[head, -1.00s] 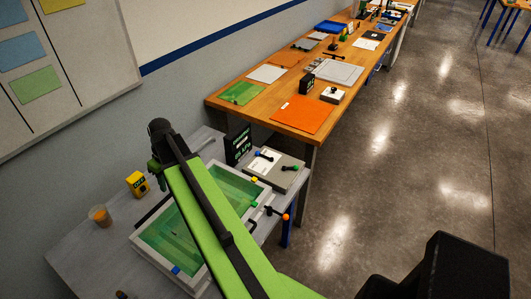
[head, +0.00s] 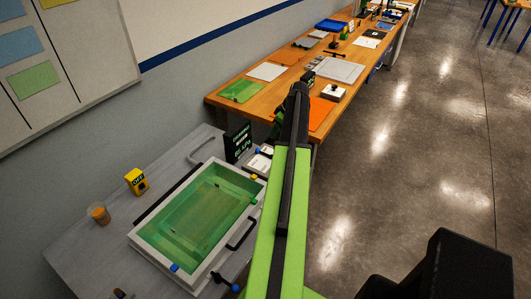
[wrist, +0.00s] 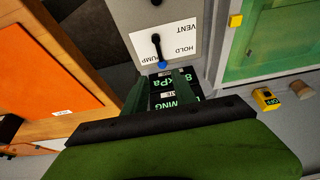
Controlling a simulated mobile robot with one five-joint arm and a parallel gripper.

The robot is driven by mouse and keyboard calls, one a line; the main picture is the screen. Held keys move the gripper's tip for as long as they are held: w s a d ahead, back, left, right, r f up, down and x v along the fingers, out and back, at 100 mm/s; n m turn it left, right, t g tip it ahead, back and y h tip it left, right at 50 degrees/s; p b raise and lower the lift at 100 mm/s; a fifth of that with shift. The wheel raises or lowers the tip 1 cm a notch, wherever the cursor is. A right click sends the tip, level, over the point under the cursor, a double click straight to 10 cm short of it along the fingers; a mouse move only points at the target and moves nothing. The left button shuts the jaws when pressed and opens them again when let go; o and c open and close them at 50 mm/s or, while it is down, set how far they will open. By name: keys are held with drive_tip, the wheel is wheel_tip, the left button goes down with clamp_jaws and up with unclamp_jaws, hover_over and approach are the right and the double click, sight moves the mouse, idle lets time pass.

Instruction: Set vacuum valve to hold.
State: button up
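The vacuum valve is a black lever (wrist: 157,48) with a blue knob, on a pale panel (wrist: 180,12). A white label there reads VENT, HOLD and PUMP, upside down in the wrist view. The lever's knob end lies by the word PUMP and partly covers it. My gripper (wrist: 164,77) has its dark green fingers apart, with nothing seen between them but the dark display behind. The knob is just beyond the fingertips; I cannot tell whether they touch. In the head view my arm hides most of the valve panel (head: 257,162) and the gripper.
A black display (head: 239,143) with green kPa digits stands beside the panel. The green resin bath (head: 150,226) with a white rim, a yellow OFF box (head: 137,181) and a cup (head: 99,213) share the grey bench. A wooden table (head: 262,107) stands beyond.

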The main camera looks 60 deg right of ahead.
sight(263, 152)
drive_tip(key=b+x, duration=1.3)
drive_tip(key=x, duration=0.2)
drive_tip(key=shift+f, duration=0.35)
drive_tip(key=shift+r, duration=0.1)
clamp_jaws()
